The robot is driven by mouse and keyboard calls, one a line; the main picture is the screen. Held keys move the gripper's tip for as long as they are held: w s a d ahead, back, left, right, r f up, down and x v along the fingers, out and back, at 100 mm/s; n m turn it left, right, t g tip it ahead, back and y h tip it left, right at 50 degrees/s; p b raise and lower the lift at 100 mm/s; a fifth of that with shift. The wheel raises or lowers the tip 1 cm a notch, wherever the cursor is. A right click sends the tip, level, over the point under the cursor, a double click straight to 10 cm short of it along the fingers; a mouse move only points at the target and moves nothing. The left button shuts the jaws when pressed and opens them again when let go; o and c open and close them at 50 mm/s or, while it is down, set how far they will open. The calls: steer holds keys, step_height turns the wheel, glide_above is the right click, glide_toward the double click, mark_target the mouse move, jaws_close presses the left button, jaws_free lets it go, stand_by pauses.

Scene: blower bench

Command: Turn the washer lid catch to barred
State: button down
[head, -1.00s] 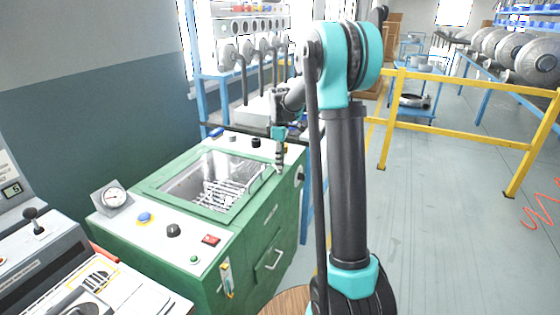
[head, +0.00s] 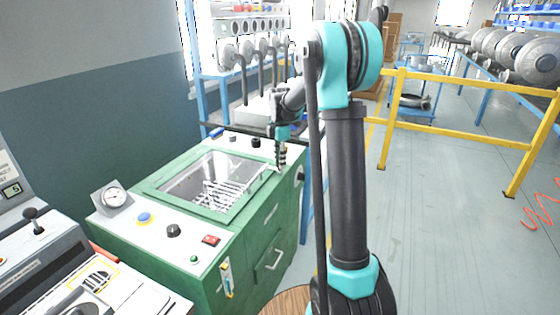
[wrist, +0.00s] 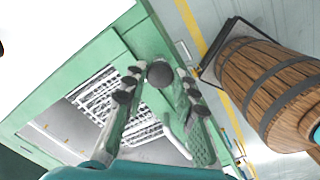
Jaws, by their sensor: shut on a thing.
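The green washer (head: 262,232) stands in front of me. Its window (head: 190,185) shows a wire basket (head: 218,192) inside. My gripper (head: 281,165) is low over the washer's far right corner, beside the window frame. In the wrist view, my gripper (wrist: 158,78) has its two fingers either side of a dark round knob (wrist: 160,74), which I take to be the lid catch, and is shut on it. The basket (wrist: 110,100) shows behind the fingers. The fingers hide the catch in the head view, so I cannot read its position.
A dial gauge (head: 113,196), a blue button (head: 144,218), a black knob (head: 173,230) and a red switch (head: 211,240) are on the washer's near panel. A wooden barrel (wrist: 265,85) stands beside the washer. A yellow railing (head: 460,132) is at the right.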

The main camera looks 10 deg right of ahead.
stand_by(0.3)
steer(key=c, duration=1.2)
jaws_free()
step_height(320, 180, up, 12)
steer(key=s+d+f+m+t, duration=0.1)
steer(key=s+f+m, duration=0.5)
steer(key=s, duration=0.5)
steer(key=s+d+f+m+t, duration=0.1)
steer(key=s+f+m, duration=0.6)
steer(key=s, duration=0.4)
steer(key=s+d+f+m+t, duration=0.1)
steer(key=s+f+m+t, duration=0.1)
steer(key=s+f+m, duration=0.4)
steer(key=s+m, duration=0.1)
steer(key=s, duration=0.4)
steer(key=shift+d+f, duration=0.3)
steer(key=shift+f, duration=0.05)
